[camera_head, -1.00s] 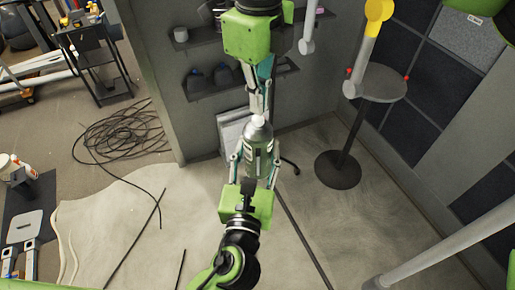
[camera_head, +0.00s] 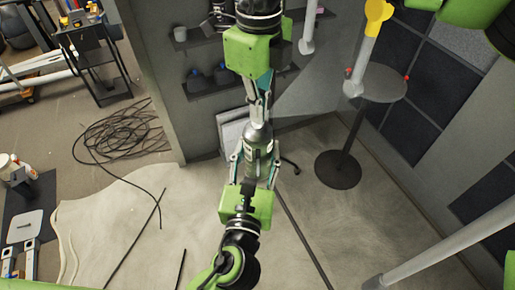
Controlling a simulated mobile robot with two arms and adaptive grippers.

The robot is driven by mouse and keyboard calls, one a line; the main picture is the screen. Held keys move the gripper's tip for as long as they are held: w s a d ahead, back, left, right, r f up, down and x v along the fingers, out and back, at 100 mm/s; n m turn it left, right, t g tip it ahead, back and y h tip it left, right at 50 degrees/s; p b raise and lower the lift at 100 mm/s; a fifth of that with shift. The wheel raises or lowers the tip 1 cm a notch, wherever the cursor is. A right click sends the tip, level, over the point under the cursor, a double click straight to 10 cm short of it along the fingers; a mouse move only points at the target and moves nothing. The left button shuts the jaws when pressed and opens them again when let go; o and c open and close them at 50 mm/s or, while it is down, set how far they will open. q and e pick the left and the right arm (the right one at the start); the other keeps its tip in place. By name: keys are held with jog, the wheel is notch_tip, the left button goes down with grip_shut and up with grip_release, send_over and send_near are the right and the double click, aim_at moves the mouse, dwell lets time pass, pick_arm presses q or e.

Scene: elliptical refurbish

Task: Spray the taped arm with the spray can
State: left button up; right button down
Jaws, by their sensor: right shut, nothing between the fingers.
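The grey spray can (camera_head: 259,143) stands upright in the middle of the view, its lower part between the fingers of my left gripper (camera_head: 255,165), which is shut on it. My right gripper (camera_head: 259,108) points down from above, shut and empty, its fingertips at the can's top. They hide the nozzle. A pale, see-through cone of spray (camera_head: 315,88) spreads from the can's top to the right. A hanging arm (camera_head: 364,55), yellow above and grey below, lies on that side, above a round stand. I cannot make out its tape clearly.
The round grey stand (camera_head: 383,86) has red knobs and a dark foot. Shelves with dark items (camera_head: 222,74) are on the wall behind. Coiled black cable (camera_head: 125,135) lies on the left floor. A grey tube (camera_head: 450,240) crosses the lower right.

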pick_arm(q)
jog(key=shift+r, duration=0.35)
pick_arm(e)
jog(key=shift+f, duration=0.1)
jog(key=shift+r, duration=0.5)
pick_arm(q)
jog(key=shift+f, duration=0.15)
pick_arm(e)
jog(key=shift+r, duration=2.1)
jog(key=shift+r, duration=0.1)
notch_tip(320, 180, up, 12)
